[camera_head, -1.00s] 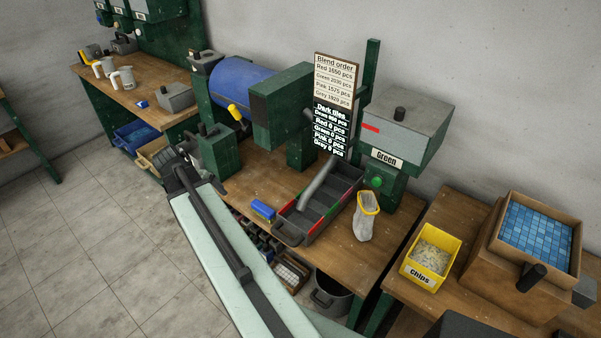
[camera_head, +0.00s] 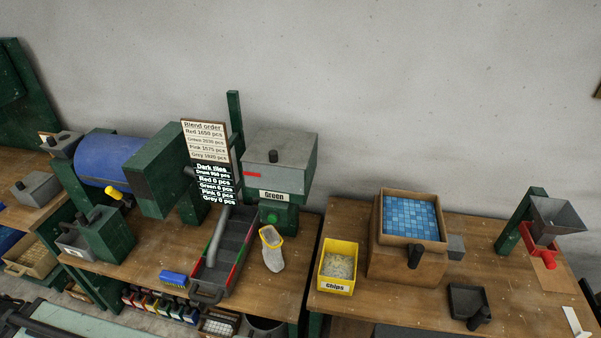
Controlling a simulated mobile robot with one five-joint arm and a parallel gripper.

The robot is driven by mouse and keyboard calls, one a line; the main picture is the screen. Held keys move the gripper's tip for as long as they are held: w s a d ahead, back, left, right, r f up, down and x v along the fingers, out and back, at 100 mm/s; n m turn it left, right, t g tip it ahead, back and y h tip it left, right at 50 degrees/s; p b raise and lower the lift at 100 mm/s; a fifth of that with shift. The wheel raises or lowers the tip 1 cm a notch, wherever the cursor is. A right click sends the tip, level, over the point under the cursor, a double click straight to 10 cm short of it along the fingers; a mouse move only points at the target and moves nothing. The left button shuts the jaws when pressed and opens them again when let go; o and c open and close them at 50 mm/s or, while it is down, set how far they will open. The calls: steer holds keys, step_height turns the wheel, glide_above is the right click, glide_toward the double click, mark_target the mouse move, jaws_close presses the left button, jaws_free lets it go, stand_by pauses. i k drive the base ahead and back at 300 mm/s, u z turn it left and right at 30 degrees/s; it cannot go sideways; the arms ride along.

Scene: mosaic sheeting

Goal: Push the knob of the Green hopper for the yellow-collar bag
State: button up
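The Green hopper (camera_head: 283,158) is a grey bin with a lidded top on a green stand at the back of the middle bench, labelled "Green". Its round green knob (camera_head: 272,217) faces forward on the green block below the label. The yellow-collar bag (camera_head: 272,253) is a pale sack with a yellow rim.
A blue drum (camera_head: 103,158) and the blend order board (camera_head: 207,160) stand further left. A yellow chips bin (camera_head: 337,285) stands on the right bench.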

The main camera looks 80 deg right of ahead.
mark_target(272, 218)
steer(key=z, duration=2.8)
steer(key=k, duration=0.5)
steer(key=u, duration=0.2)
steer(key=i, duration=0.5)
steer(key=u, duration=0.05)
